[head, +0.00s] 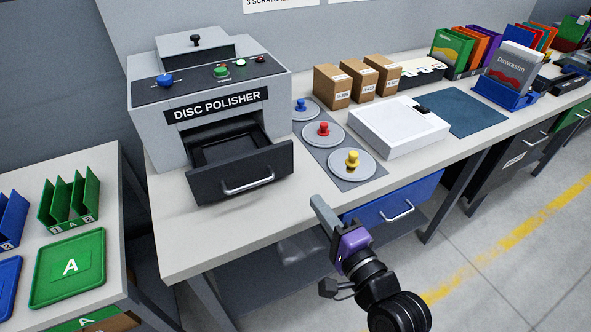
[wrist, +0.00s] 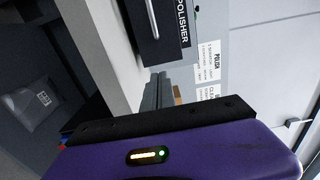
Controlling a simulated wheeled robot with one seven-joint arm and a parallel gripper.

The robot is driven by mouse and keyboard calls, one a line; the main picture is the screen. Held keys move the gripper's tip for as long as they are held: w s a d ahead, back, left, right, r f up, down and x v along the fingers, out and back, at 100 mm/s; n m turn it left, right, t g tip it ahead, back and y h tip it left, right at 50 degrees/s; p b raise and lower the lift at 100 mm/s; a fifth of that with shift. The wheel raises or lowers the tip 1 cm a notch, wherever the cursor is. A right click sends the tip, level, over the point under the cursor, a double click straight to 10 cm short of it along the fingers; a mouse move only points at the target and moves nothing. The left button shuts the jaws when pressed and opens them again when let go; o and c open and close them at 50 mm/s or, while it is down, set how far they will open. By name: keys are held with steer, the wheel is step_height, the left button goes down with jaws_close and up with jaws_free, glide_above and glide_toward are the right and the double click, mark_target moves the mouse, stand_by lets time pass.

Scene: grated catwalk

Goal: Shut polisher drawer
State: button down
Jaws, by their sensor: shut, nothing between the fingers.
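The grey disc polisher (head: 173,101) stands on the workbench at the left. Its black drawer (head: 226,181) is pulled out toward the front, with a silver bar handle (head: 248,182) on its face and an open tray inside. My gripper (head: 318,205) is shut and empty in front of the bench edge, to the right of the drawer and apart from it. The wrist view is turned sideways; it shows the dark drawer front with its handle (wrist: 153,18) at the top and grey fingers (wrist: 157,92) beyond my purple wrist.
Knobbed discs in blue, red (head: 323,130) and yellow (head: 352,160) lie on a grey mat right of the drawer. A white box (head: 398,127) and cardboard boxes (head: 332,86) stand further right. A blue bench drawer (head: 393,205) sits below. The bench front left of my gripper is clear.

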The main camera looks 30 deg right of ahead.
mark_target(268, 138)
steer(key=w, duration=1.2)
steer(key=shift+w+p, duration=0.1)
steer(key=shift+p, duration=0.3)
steer(key=shift+w, duration=0.15)
steer(key=shift+w, duration=0.3)
steer(key=w+b, duration=0.3)
steer(key=w, duration=1.1)
steer(key=shift+w+f, duration=0.1)
steer(key=shift+w, duration=0.35)
steer(key=shift+w+r, duration=0.15)
steer(key=shift+r, duration=0.15)
